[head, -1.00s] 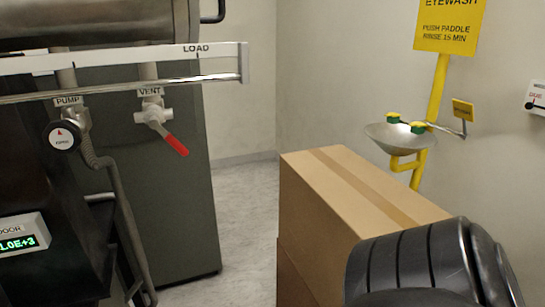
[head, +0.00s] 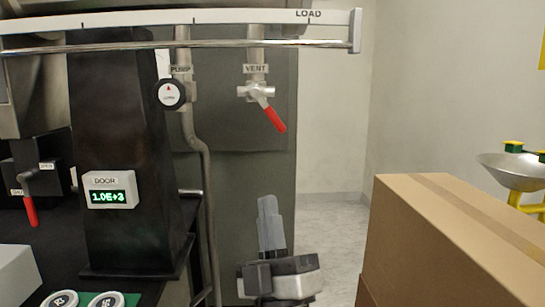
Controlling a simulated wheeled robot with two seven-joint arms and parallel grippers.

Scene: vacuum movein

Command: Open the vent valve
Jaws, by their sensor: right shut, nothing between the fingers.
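The vent valve (head: 256,91) hangs on a vertical pipe under the VENT label (head: 256,69) in the head view. Its red handle (head: 274,117) slants down to the right. My right gripper (head: 268,208) is below the valve, fingers pointing up and pressed together with nothing between them. A clear gap separates its fingertips from the red handle. My left gripper is out of view.
A rail marked LOAD (head: 308,20) runs above the valve. The PUMP knob (head: 171,94) and its pipe are to the left. A DOOR readout (head: 108,190) shows 1.0E+3. A cardboard box (head: 450,235) stands at right, with an eyewash basin (head: 512,172) beyond.

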